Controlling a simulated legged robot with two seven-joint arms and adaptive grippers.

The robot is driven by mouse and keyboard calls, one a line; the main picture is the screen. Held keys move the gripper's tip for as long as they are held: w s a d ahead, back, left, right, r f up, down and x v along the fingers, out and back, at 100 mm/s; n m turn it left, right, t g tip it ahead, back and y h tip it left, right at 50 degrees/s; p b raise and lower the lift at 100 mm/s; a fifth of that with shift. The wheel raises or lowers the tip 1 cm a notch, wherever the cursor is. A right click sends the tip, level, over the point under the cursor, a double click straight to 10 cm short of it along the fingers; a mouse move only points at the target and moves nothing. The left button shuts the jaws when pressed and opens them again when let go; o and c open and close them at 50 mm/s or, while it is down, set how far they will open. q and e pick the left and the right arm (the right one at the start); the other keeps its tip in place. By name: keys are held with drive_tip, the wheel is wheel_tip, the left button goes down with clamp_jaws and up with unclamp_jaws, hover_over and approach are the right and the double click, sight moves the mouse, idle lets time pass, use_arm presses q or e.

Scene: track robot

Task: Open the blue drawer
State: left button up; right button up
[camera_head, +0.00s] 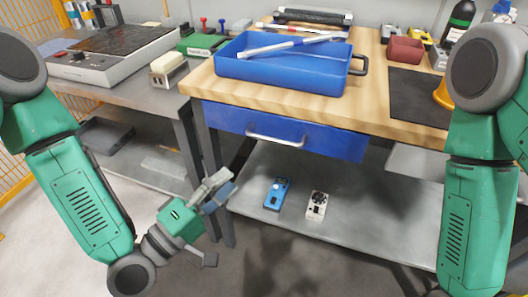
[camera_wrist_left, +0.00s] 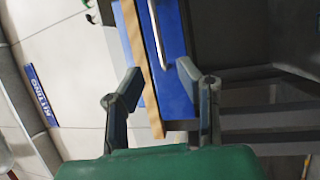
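The blue drawer (camera_head: 340,146) sits under the wooden tabletop and looks closed. Its silver bar handle (camera_head: 275,139) is on the front face. My left gripper (camera_head: 218,220) is low and to the left of the drawer, apart from the handle. In the left wrist view the gripper (camera_wrist_left: 160,92) has its fingers spread wide with nothing between them. The drawer front (camera_wrist_left: 172,50) and its handle (camera_wrist_left: 158,35) show beyond the fingertips there. My right arm shows at the right edge of the head view, but its gripper is out of view.
A blue tray (camera_head: 275,82) with a pen-like stick lies on the wooden tabletop (camera_head: 385,55). A blue device (camera_head: 278,193) and a white device (camera_head: 316,206) lie on the lower shelf (camera_head: 370,225). A grey table (camera_head: 130,90) stands at left. Table legs stand near my left gripper.

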sight(273, 138)
use_arm(q)
drive_tip(key=b+x, duration=0.2)
drive_tip(key=x, duration=1.1)
drive_tip(key=shift+w+d+r, duration=0.15)
drive_tip(key=shift+w+d, duration=0.05)
drive_tip(key=shift+w, duration=0.05)
clamp_jaws()
